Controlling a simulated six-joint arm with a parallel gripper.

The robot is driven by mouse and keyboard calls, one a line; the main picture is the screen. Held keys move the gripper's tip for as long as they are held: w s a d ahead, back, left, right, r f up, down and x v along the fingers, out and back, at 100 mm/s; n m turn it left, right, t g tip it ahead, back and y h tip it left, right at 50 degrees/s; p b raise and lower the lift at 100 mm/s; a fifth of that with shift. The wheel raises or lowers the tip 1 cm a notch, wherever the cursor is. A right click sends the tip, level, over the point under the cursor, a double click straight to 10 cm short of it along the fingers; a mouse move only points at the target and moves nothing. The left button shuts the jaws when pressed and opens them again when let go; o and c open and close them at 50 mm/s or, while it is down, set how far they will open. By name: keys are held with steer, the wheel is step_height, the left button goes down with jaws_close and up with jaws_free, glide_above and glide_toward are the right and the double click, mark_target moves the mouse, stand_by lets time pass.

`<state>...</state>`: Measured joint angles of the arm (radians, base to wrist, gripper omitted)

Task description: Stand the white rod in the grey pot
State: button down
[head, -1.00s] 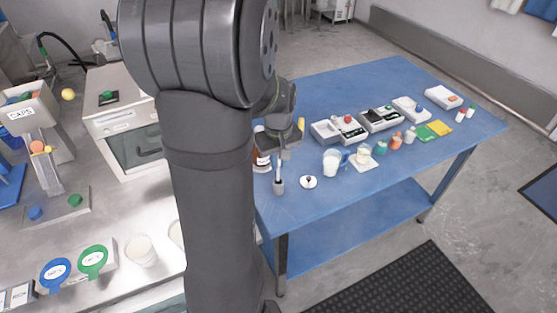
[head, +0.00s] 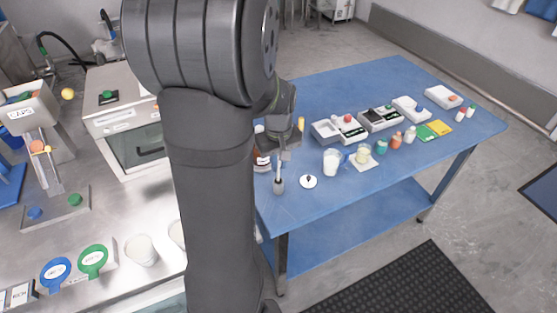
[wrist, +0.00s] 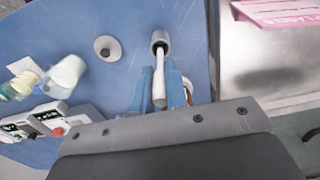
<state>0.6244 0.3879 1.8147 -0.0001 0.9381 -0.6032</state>
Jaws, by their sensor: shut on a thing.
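The white rod (wrist: 159,78) is held between the blue fingers of my gripper (wrist: 159,92), which is shut on it. The small grey pot (wrist: 160,38) stands on the blue table. In the wrist view the thin end of the rod reaches the pot's open mouth. In the head view the rod (head: 280,171) stands nearly upright, with its lower end at the top of the grey pot (head: 279,187). How deep the rod sits in the pot is hard to tell. My gripper (head: 281,155) is above the pot in the head view, partly hidden.
A round white lid-like piece with a dark knob (head: 308,181) lies right of the pot. Scales (head: 380,119) and small bottles line the table farther right. The table's front is clear.

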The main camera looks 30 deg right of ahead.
mark_target(278, 181)
steer(key=shift+f, duration=2.35)
stand_by(3.5)
steer(key=c, duration=0.8)
jaws_free()
steer(key=shift+r, duration=3.55)
